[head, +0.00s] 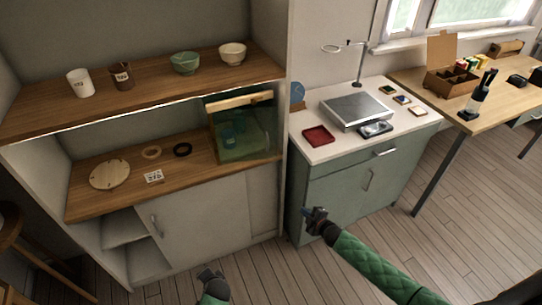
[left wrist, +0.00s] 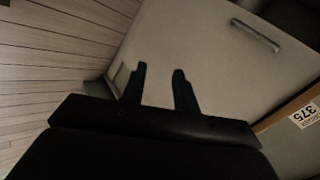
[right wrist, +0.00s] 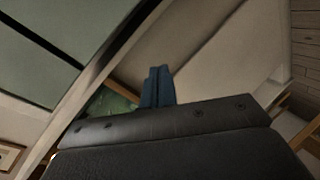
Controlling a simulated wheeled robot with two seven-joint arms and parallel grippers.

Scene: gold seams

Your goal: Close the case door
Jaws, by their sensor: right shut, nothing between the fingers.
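The case stands in the wall unit, a greenish see-through glass pane (head: 245,140) with a pale wooden strip (head: 240,101) near its top, at the right end of the middle shelf. Blue-green vessels show dimly through the glass. I cannot tell how far its door stands open. A bit of green glass shows in the right wrist view (right wrist: 108,103). My right gripper (head: 308,214) is shut and empty, in front of the green cabinet, below and right of the case. My left gripper (head: 208,273) is low before the white cabinet; the left wrist view shows its fingers (left wrist: 159,70) apart and empty.
The middle shelf (head: 95,205) holds a round wooden disc (head: 110,174), two rings and a number card (head: 153,176). Cups and bowls stand on the upper shelf (head: 140,93). A green cabinet (head: 345,190) and a wooden table (head: 500,115) are at right. The floor before them is clear.

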